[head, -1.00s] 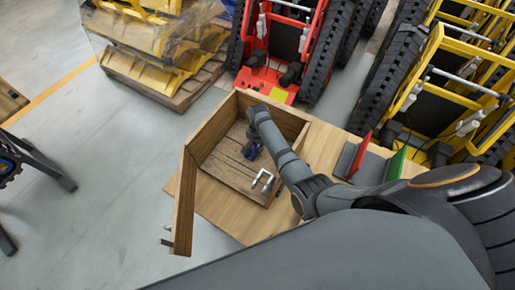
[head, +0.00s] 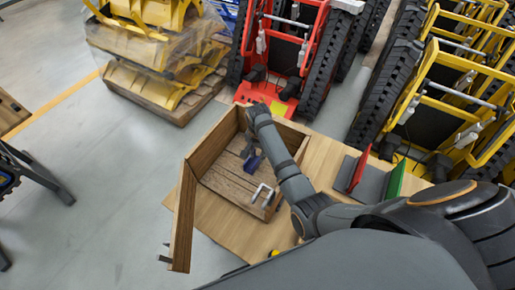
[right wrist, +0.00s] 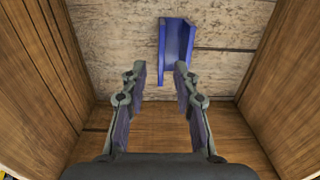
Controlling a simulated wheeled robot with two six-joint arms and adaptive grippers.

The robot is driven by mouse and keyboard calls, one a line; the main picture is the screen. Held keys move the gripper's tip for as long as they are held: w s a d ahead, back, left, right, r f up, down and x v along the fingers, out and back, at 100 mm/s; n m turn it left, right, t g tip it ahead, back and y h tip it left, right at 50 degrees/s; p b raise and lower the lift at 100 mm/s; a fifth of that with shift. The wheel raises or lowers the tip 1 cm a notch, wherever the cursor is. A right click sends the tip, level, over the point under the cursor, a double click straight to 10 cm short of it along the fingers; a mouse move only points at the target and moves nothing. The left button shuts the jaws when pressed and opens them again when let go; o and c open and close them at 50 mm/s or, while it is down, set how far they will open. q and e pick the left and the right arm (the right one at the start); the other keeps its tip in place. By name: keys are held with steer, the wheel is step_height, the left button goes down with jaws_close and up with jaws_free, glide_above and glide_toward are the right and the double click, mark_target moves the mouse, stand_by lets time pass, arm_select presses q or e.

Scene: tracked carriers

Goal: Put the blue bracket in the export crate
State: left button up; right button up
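The blue bracket (head: 253,162) lies on the floor of the open wooden crate (head: 214,141). In the right wrist view the bracket (right wrist: 176,45) is a blue channel shape, lying just beyond and between the fingertips, with a gap to each finger. My right gripper (head: 247,152) reaches down into the crate, and its two fingers (right wrist: 160,68) are spread apart and empty. The arm hides part of the crate's back and right walls. My left gripper is in neither view.
A pale U-shaped piece (head: 262,194) is in the crate near its front. The crate's left panel (head: 184,220) sticks out towards me. Red (head: 360,168) and green (head: 395,178) plates stand on the table at right. Red and yellow tracked carriers stand behind.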

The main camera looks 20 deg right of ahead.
mark_target(258, 161)
step_height(258, 161, up, 5)
steer(key=shift+r, duration=0.1)
stand_by(0.3)
